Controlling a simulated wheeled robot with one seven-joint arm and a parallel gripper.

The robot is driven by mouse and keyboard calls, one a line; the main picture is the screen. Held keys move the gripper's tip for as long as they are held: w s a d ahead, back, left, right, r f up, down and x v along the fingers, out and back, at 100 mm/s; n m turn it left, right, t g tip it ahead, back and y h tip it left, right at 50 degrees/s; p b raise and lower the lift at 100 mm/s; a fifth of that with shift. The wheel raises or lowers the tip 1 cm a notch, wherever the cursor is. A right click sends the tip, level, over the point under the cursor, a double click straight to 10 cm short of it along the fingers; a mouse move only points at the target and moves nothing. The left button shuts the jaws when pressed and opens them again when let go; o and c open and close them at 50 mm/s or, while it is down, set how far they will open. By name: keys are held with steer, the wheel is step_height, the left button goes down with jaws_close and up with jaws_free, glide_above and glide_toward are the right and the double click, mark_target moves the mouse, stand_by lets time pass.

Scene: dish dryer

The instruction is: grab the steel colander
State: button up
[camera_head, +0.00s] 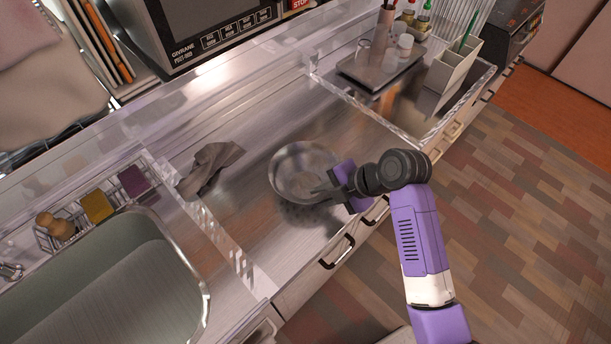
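The steel colander (300,168) is a round, shiny bowl standing in the middle of the metal counter (258,245), near its front edge. My gripper (322,191) is at the colander's right front side, with its fingers reaching over or against the rim. The fingers look dark and thin against the steel. Whether they touch or hold the rim is too small to tell. The arm comes in from the lower right.
A crumpled dark cloth (208,168) lies left of the colander. Clear low dividers (225,243) cross the counter. A sink (110,285) is at lower left. A tray with bottles (380,72) and a white utensil holder (453,66) stand at upper right. A microwave (215,30) is behind.

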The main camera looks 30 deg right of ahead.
steer(key=shift+c, duration=0.2)
jaws_close()
steer(key=shift+r, duration=0.1)
stand_by(1.0)
